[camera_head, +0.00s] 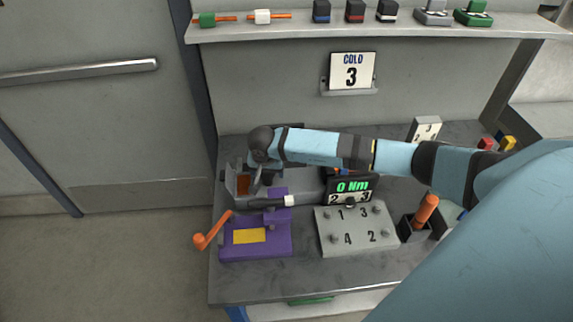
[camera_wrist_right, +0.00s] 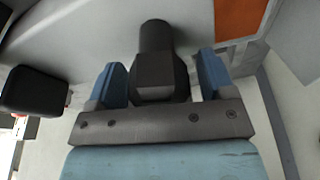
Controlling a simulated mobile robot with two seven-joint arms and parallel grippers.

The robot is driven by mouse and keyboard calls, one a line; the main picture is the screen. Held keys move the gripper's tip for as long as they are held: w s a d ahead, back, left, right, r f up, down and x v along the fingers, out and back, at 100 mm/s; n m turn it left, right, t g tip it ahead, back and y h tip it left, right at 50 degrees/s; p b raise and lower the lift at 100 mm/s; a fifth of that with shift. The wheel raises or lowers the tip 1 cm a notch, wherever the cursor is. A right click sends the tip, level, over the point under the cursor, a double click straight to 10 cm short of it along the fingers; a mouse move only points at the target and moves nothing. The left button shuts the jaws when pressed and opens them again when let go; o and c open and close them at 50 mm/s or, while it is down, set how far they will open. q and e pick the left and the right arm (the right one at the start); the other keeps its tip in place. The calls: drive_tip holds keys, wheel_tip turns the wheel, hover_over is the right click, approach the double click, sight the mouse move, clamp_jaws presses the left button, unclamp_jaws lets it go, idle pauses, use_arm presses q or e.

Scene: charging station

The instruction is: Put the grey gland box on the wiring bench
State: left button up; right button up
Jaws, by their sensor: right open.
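A small grey box with a pale top (camera_head: 433,12) stands at the right of the upper shelf, left of a similar green box (camera_head: 474,13); it looks like the grey gland box. My right gripper (camera_head: 260,174) is far below and left of it, low over the back left of a dark-topped bench (camera_head: 245,291). Its blue fingers are open in the wrist view. A dark grey block with a round end (camera_wrist_right: 158,70) shows between them; I cannot tell what it is or whether they touch it. My left gripper is out of view.
A purple fixture (camera_head: 266,244), an orange crank (camera_head: 212,231), a torque display (camera_head: 350,186) and a numbered grey plate (camera_head: 355,242) crowd the bench. Several small blocks and connectors line the shelf (camera_head: 300,33). My right arm covers the bench's right side. Its front edge is clear.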

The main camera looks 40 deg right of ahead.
clamp_jaws()
drive_tip(key=shift+r, duration=0.1)
idle(0.3)
